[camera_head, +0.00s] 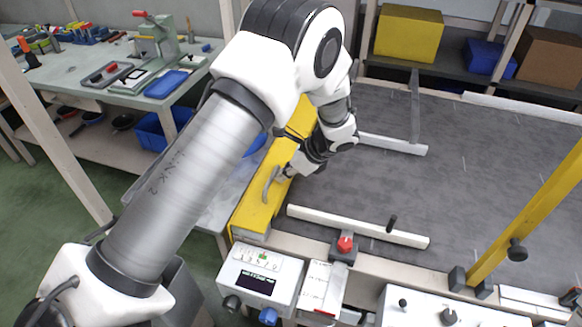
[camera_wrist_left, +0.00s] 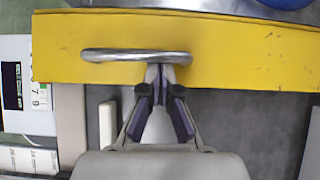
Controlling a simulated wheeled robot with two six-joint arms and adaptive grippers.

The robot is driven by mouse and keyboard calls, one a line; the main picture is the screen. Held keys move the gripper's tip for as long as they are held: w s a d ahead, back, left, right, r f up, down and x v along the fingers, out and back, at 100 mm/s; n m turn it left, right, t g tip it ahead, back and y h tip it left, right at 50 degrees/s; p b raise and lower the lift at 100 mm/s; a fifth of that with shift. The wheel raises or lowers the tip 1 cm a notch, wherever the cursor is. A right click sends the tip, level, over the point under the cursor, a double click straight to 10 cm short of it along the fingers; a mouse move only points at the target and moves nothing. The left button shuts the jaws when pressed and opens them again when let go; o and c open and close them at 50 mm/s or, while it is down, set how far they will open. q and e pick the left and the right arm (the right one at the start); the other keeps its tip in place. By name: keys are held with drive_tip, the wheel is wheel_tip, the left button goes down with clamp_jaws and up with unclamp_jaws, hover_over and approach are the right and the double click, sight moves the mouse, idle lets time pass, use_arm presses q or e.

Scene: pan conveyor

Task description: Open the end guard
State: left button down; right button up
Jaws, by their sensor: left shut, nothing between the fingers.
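The end guard (camera_head: 257,208) is a long yellow bar across the left end of the grey conveyor belt (camera_head: 470,185). It also fills the upper part of the left wrist view (camera_wrist_left: 255,60). A curved metal handle (camera_head: 268,184) stands out from it, seen as a bar in the left wrist view (camera_wrist_left: 105,55). My left gripper (camera_head: 286,172) is at the handle. In the left wrist view its fingertips (camera_wrist_left: 165,72) meet at the right part of the handle's bar, shut and empty. I cannot tell whether they touch the handle. My right gripper is out of view.
A control box (camera_head: 260,278) with knobs stands at the guard's near end. A red knob (camera_head: 345,243) sits on the conveyor's near edge. White rails (camera_head: 355,225) lie over the belt. A yellow post (camera_head: 530,215) rises at right. A workbench (camera_head: 150,85) stands at back left.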

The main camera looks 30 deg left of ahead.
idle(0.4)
use_arm(q)
drive_tip(key=shift+a+r+h+p, duration=0.1)
drive_tip(key=shift+r+h+p, duration=0.25)
drive_tip(key=shift+p, duration=0.3)
